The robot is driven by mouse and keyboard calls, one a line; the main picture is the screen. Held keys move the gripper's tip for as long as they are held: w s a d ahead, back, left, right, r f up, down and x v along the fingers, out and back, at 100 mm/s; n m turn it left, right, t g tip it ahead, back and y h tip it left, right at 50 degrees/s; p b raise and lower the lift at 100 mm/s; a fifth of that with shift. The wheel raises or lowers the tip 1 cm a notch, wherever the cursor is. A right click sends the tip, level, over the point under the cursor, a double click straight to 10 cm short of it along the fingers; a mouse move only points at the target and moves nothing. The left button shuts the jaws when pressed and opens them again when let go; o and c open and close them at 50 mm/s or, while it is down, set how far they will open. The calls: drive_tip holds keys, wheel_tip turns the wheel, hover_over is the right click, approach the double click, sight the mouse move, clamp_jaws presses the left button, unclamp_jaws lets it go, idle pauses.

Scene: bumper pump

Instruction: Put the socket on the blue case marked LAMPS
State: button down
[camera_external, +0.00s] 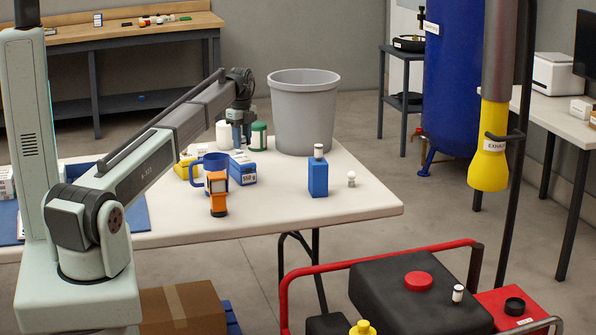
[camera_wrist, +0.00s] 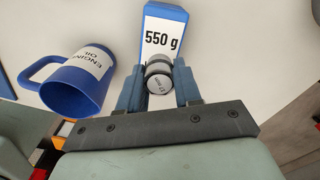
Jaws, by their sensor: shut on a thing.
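My gripper (camera_external: 241,134) is over the table, and its fingers also show in the wrist view (camera_wrist: 158,92). It is shut on a small round piece (camera_wrist: 159,84) with a dark band and a pale printed end, which looks like the socket. Beyond it in the wrist view is a blue box marked 550 g (camera_wrist: 163,38), which also shows in the external view (camera_external: 243,170). A tall blue case (camera_external: 318,180) stands upright to the right, with a small white and dark cylinder (camera_external: 318,150) on top. I cannot read LAMPS on either blue thing.
A blue mug marked ENGINE OIL (camera_wrist: 75,88) stands left of the 550 g box. White (camera_external: 224,134) and green (camera_external: 258,136) containers and a grey bin (camera_external: 303,110) stand behind. A small pale piece (camera_external: 351,179) is right of the tall case. The table's front right is clear.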

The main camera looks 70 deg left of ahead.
drive_tip(key=shift+f, duration=1.75)
drive_tip(key=shift+f, duration=0.1)
drive_tip(key=c, duration=0.8)
unclamp_jaws()
wheel_tip(320, 180, up, 12)
drive_tip(key=shift+r, duration=0.1)
